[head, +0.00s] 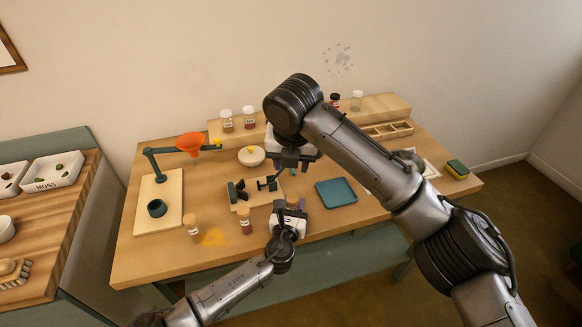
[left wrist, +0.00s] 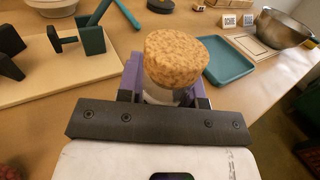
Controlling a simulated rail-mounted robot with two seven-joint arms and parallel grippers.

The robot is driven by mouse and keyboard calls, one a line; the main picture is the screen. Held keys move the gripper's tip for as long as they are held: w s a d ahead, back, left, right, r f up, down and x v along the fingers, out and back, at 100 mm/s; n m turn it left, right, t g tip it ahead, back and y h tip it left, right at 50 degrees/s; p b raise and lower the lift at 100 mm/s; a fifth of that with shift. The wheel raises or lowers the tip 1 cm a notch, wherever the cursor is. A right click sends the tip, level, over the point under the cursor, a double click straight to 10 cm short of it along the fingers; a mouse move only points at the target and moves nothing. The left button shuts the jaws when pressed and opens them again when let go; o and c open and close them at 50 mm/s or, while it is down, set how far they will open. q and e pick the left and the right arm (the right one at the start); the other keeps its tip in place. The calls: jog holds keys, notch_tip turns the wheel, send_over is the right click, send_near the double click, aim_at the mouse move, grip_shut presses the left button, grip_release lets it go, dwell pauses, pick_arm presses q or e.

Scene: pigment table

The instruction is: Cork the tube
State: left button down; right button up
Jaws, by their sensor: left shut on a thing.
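A round, speckled brown cork (left wrist: 175,58) stands between the fingers of my left gripper (left wrist: 165,90) in the left wrist view. The gripper is shut on it; a pale band shows below the cork, and I cannot tell what it is. In the head view my left gripper (head: 289,218) is at the table's front, with the cork (head: 293,201) at its tip. A dark green vise (head: 240,190) on a wooden base is just behind and left of it. I cannot make out a tube in the vise. My right gripper (head: 291,157) hangs behind the vise, its jaws unclear.
Cork-topped jars (head: 192,228) and (head: 244,220) stand left of my left gripper, near spilled yellow powder (head: 213,238). A blue tray (head: 336,192) lies to the right. An orange funnel (head: 190,142) on a stand is at the left. A white bowl (head: 251,156) sits behind the vise.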

dwell(0.3)
pick_arm(q)
jog(key=c, duration=0.7)
grip_release()
jog(key=shift+s+a+p, duration=0.1)
jog(key=shift+s+p, duration=0.2)
jog(key=shift+s, duration=0.3)
jog(key=p+v, duration=0.3)
jog(key=v, duration=0.9)
jog(key=shift+s, duration=0.3)
